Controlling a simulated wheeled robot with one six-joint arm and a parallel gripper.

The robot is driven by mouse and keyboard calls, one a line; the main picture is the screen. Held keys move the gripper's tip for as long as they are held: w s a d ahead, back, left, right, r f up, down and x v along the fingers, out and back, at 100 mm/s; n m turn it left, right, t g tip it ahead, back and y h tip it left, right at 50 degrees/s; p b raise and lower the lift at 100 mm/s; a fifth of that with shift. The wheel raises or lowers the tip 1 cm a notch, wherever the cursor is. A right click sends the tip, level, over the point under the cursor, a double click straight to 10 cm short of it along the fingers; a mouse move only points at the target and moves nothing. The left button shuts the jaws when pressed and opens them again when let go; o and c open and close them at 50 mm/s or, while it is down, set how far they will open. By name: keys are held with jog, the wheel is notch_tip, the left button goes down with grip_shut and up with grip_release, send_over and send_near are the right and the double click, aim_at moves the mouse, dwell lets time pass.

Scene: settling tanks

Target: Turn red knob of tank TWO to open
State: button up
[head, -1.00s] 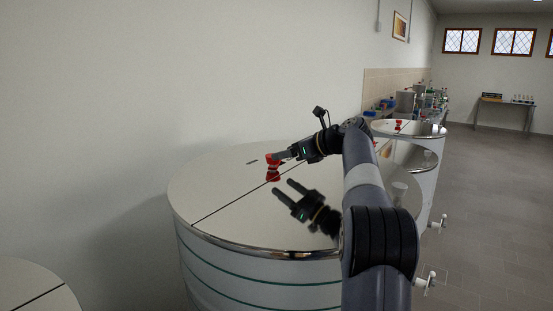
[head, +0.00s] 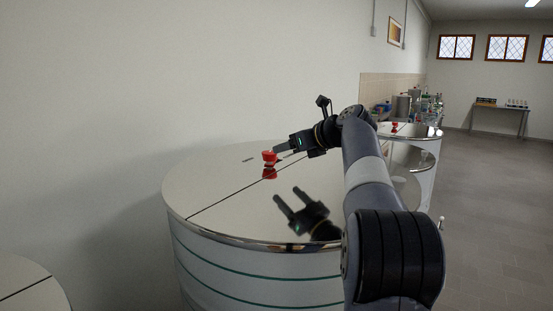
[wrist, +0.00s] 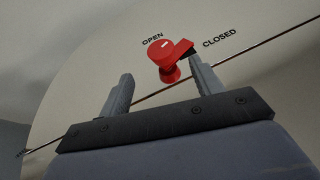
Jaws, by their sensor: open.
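The red knob (head: 269,157) stands upright on the pale, shiny lid (head: 225,190) of the large round tank in front of me. In the wrist view the knob (wrist: 163,55) has a short arm pointing right, towards the word CLOSED; the word OPEN is printed to its upper left. My gripper (head: 283,149) is just right of the knob in the head view. It is open and empty, its two fingers spread in the wrist view (wrist: 161,67). The knob shows beyond and between the fingertips, its arm close to the right finger; I cannot tell whether they touch. No tank number is readable.
A second tank (head: 425,131) with a red knob (head: 394,127) stands behind to the right. Part of another lid (head: 28,285) shows at lower left. A white wall is close behind the tank. The grey floor (head: 490,200) at right is clear.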

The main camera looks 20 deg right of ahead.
aim_at(269, 152)
jog(key=shift+s+a+m+t+h+b, duration=0.55)
jog(key=shift+a+m+h, duration=0.15)
jog(key=shift+m+h, duration=0.15)
jog(key=p+x, duration=0.2)
jog(key=x, duration=0.8)
jog(key=shift+w+d+f+p, duration=0.1)
jog(key=shift+w+f+p, duration=0.15)
jog(key=shift+w+p, duration=0.05)
jog(key=c, duration=0.9)
jog(key=shift+r+g+p, duration=0.1)
jog(key=shift+g+p, duration=0.15)
jog(key=shift+p, duration=0.05)
